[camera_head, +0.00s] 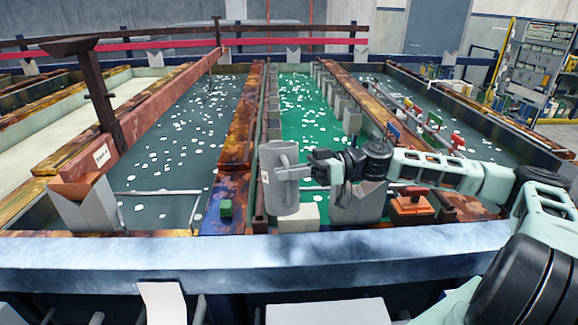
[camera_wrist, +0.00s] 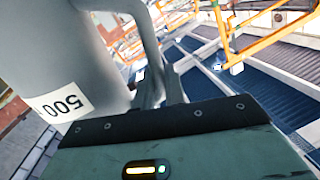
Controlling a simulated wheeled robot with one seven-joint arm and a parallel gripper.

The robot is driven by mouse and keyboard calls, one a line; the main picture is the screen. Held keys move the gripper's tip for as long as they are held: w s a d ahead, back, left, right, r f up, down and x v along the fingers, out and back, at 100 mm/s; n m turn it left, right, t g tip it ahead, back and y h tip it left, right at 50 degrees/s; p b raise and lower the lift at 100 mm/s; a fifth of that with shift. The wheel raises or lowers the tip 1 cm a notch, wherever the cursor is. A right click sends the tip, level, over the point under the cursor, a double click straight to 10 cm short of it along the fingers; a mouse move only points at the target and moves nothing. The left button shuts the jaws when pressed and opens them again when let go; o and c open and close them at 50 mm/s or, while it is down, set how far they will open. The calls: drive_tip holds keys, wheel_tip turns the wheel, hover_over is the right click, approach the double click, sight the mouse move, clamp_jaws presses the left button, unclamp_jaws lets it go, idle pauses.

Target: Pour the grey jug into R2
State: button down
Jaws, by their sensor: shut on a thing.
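The grey jug (camera_head: 281,178) is held up in front of the near end of the green tank (camera_head: 300,104), and looks roughly upright in the head view. My gripper (camera_head: 311,165) is to its right and shut on its handle. In the wrist view the jug (camera_wrist: 55,45) fills the upper left, with a label reading 500, and its handle (camera_wrist: 148,50) runs down to my gripper (camera_wrist: 165,98). The jug's contents are hidden. No R2 mark is legible, so I cannot tell which tank is R2.
Dark tanks lie left (camera_head: 180,140) and right (camera_head: 440,115) of the green one, all dotted with white specks. A blue front ledge (camera_head: 150,255) crosses below. A green block (camera_head: 225,208) and an orange box (camera_head: 411,207) stand near the tanks' near ends.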

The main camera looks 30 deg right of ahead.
drive_tip(key=shift+f+b, duration=0.15)
drive_tip(key=shift+b, duration=0.25)
drive_tip(key=shift+s+f+b, duration=0.15)
drive_tip(key=shift+s+b, duration=0.1)
drive_tip(key=shift+b, duration=0.15)
drive_tip(key=shift+s+a+f+n+b, duration=0.2)
drive_tip(key=shift+s+f+n+b, duration=0.15)
drive_tip(key=shift+s+n+b, duration=0.5)
drive_tip(key=shift+s+a+f+n+b, duration=0.1)
drive_tip(key=shift+s+a+n+b, duration=0.05)
drive_tip(key=shift+s+n+b, duration=0.45)
drive_tip(key=shift+s+a+f+n+b, duration=0.1)
drive_tip(key=shift+s+n+b, duration=0.2)
drive_tip(key=shift+b, duration=0.5)
drive_tip(key=shift+r, duration=0.1)
